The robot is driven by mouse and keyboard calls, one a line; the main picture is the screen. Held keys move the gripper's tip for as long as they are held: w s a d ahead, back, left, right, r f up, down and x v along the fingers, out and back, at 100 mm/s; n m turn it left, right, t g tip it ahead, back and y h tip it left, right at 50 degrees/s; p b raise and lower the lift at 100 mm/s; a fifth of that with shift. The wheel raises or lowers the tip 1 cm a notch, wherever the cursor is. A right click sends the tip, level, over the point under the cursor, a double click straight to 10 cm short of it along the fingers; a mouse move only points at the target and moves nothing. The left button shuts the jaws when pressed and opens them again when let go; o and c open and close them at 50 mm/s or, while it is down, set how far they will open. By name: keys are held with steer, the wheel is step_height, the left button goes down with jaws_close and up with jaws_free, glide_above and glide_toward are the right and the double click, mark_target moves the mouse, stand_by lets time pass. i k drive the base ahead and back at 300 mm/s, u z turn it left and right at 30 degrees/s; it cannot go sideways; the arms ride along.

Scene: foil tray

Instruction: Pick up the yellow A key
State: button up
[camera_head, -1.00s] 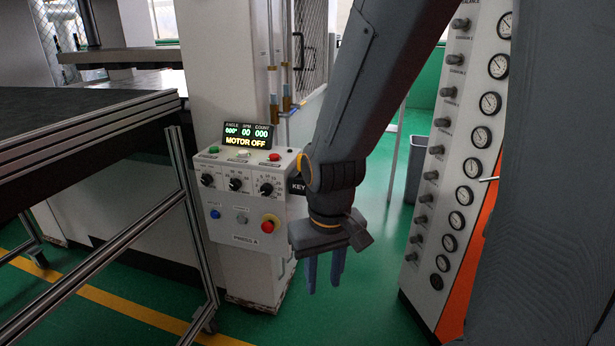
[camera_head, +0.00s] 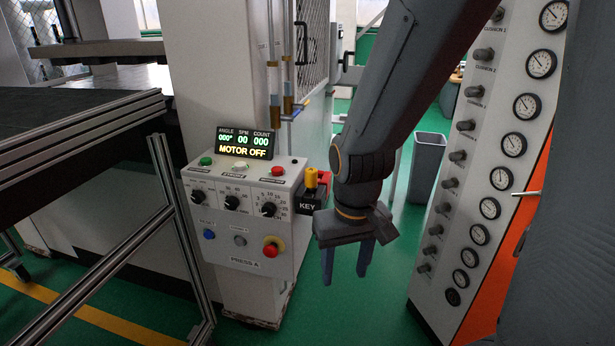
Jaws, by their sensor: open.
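The yellow key (camera_head: 311,178) stands upright in a black holder marked KEY (camera_head: 307,204), on the right side of the press control box. A red piece (camera_head: 324,178) shows just behind it, partly hidden by my arm. No letter can be read on the yellow key from here. My gripper (camera_head: 346,281) hangs to the right of the holder and lower in the picture. Its two blue-grey fingers point down, apart, with nothing between them.
The control box (camera_head: 240,222) carries knobs, buttons and a lit display (camera_head: 246,143). A gauge panel (camera_head: 490,170) stands at the right, with a grey bin (camera_head: 425,165) behind. A metal-framed table (camera_head: 80,150) fills the left. Green floor is clear below my gripper.

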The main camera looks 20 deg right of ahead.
mark_target(310, 173)
steer(key=z, duration=1.45)
steer(key=i, duration=0.9)
steer(key=u, duration=2.8)
